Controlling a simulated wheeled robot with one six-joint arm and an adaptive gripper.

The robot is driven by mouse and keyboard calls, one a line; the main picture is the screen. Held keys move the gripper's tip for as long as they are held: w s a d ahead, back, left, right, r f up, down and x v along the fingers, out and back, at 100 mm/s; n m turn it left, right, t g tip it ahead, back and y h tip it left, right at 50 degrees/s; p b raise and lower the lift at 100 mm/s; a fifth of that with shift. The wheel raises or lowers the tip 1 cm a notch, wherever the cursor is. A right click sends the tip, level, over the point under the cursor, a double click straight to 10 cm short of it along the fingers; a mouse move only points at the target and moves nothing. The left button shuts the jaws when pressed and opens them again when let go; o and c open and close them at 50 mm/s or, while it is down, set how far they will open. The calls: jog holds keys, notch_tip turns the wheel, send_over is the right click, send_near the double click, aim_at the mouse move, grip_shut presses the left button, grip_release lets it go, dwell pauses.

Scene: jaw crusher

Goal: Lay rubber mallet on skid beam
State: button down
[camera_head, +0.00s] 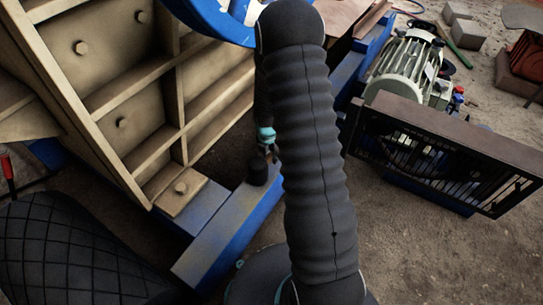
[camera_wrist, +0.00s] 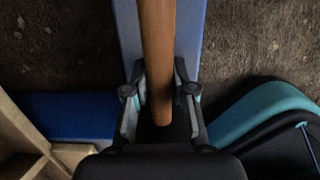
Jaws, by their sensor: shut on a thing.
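The rubber mallet shows its black head (camera_head: 257,172) in the head view, over the near part of the blue skid beam (camera_head: 222,232). In the wrist view its brown wooden handle (camera_wrist: 157,50) runs between my fingers, lined up along the blue beam (camera_wrist: 190,40) behind it. My gripper (camera_wrist: 159,95) is shut on the handle. In the head view my gripper (camera_head: 269,151) is small and partly hidden behind my dark ribbed arm. I cannot tell whether the mallet touches the beam.
The beige ribbed crusher body (camera_head: 120,90) stands close on the left of the beam. A blue wheel rim (camera_head: 205,18) is above. A motor (camera_head: 405,62) and a brown slatted guard (camera_head: 440,155) stand on the right. Bare ground lies right of the beam.

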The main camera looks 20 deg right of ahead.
jog(key=c, duration=1)
grip_release()
jog(key=shift+f, duration=0.1)
jog(key=shift+o, duration=0.2)
